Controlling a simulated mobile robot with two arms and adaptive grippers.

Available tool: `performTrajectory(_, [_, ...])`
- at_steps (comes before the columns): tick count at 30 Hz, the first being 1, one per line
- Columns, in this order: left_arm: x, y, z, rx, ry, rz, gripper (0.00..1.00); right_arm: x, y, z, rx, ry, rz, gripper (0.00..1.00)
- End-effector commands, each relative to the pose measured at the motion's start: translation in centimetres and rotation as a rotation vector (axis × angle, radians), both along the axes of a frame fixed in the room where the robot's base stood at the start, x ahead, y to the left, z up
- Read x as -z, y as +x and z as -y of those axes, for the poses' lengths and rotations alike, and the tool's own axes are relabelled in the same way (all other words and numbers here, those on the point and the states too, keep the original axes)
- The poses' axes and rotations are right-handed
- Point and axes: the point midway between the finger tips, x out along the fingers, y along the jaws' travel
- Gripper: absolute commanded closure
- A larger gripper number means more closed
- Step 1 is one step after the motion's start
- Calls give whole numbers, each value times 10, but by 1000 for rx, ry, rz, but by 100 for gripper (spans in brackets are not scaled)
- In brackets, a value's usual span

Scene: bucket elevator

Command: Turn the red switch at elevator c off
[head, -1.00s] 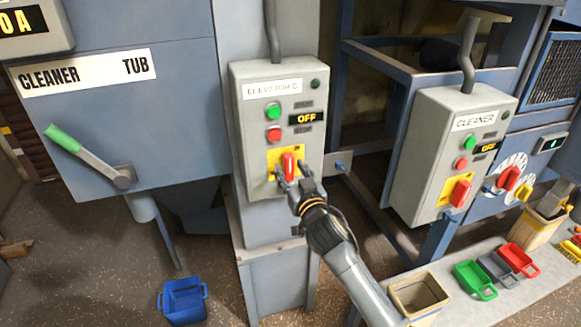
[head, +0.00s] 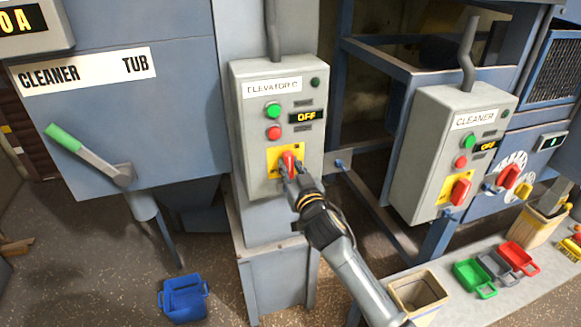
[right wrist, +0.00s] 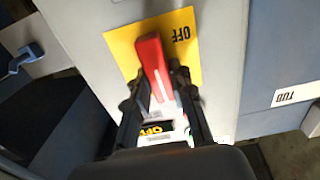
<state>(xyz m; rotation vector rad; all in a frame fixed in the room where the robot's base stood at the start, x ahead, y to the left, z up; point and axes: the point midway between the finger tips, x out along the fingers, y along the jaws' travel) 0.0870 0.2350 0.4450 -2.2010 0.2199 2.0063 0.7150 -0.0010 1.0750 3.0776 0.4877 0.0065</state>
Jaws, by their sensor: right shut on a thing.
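The elevator C control box (head: 250,140) is grey, with a lit OFF display (head: 303,117). Its red switch (head: 289,158) sits on a yellow plate (head: 273,162) low on the box front, and its handle looks roughly upright. My right gripper (head: 289,170) is at this switch, shut on it, and hides its lower part. In the right wrist view the red switch (right wrist: 151,56) lies between my two dark fingers (right wrist: 157,84), on the yellow plate (right wrist: 120,45) marked OFF. My left gripper does not show.
A green button (head: 273,110) and a red button (head: 274,132) sit above the switch. The cleaner control box (head: 410,160) stands to the right with its own red switch. A green-handled lever (head: 90,155) is at left, a blue bucket (head: 183,299) on the floor.

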Motion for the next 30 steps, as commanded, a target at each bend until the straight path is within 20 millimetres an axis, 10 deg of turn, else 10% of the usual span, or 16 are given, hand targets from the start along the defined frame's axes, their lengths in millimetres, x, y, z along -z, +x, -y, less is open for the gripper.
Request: performTrajectory(30, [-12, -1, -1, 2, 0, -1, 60, 3, -2, -5, -1, -804, 260, 100])
